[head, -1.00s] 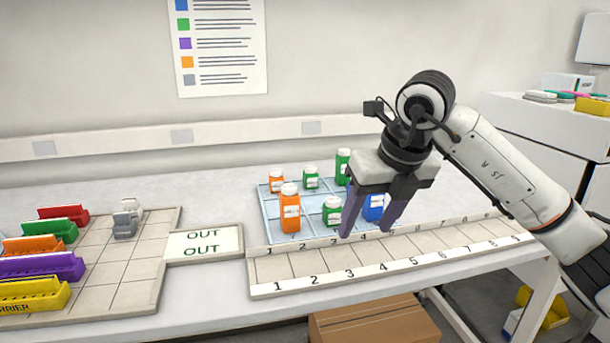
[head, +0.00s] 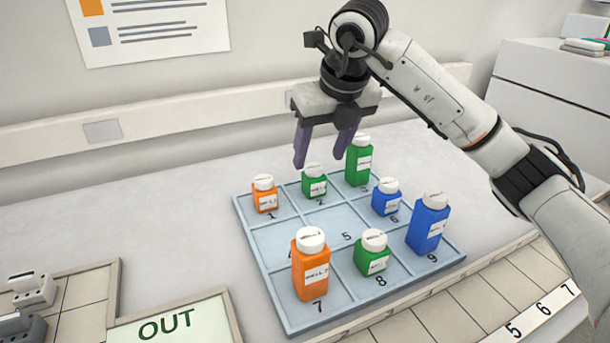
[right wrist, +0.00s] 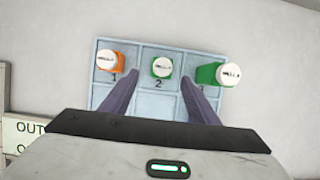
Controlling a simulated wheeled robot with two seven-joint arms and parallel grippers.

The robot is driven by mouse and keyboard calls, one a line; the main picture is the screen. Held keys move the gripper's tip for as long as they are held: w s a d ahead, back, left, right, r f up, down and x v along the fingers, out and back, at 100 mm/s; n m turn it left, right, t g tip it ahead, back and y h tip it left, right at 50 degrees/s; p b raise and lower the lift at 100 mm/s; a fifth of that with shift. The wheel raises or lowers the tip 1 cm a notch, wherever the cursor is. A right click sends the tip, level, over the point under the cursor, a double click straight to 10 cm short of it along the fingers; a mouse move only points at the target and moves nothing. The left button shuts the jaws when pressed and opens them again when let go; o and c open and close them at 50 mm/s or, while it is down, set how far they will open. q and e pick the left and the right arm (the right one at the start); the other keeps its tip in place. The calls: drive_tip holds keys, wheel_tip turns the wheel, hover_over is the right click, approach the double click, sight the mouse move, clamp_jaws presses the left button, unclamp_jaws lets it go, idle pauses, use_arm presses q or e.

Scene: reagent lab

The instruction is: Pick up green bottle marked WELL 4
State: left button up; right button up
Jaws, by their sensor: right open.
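Three green bottles with white caps stand on a blue numbered grid tray (head: 305,238). A short one (head: 314,183) is in cell 2, a tall one (head: 358,162) in cell 3, and a short one (head: 372,257) in cell 8. Their label writing is too small to read surely. My right gripper (head: 320,160) is open and empty, pointing down above the back row near the cell 2 bottle. In the right wrist view this bottle (right wrist: 162,68) shows between the fingertips, and the tall green one (right wrist: 208,74) is right of them. My left gripper is not in view.
Orange bottles stand in cell 1 (head: 265,196) and cell 7 (head: 311,272). Blue bottles stand in cell 6 (head: 386,199) and cell 9 (head: 428,226). Cells 4 and 5 are empty. An OUT plate (head: 172,322) and a numbered strip (head: 500,300) lie in front.

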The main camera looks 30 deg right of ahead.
sight(315, 168)
drive_tip(key=x, duration=0.2)
drive_tip(key=shift+f, duration=0.4)
drive_tip(key=x, duration=0.5)
drive_tip(key=shift+w+d+p, duration=0.2)
drive_tip(key=shift+w+p, duration=0.1)
drive_tip(key=shift+w, duration=0.1)
drive_tip(key=shift+r, duration=0.1)
drive_tip(key=c, duration=1.1)
drive_tip(key=shift+c, duration=0.2)
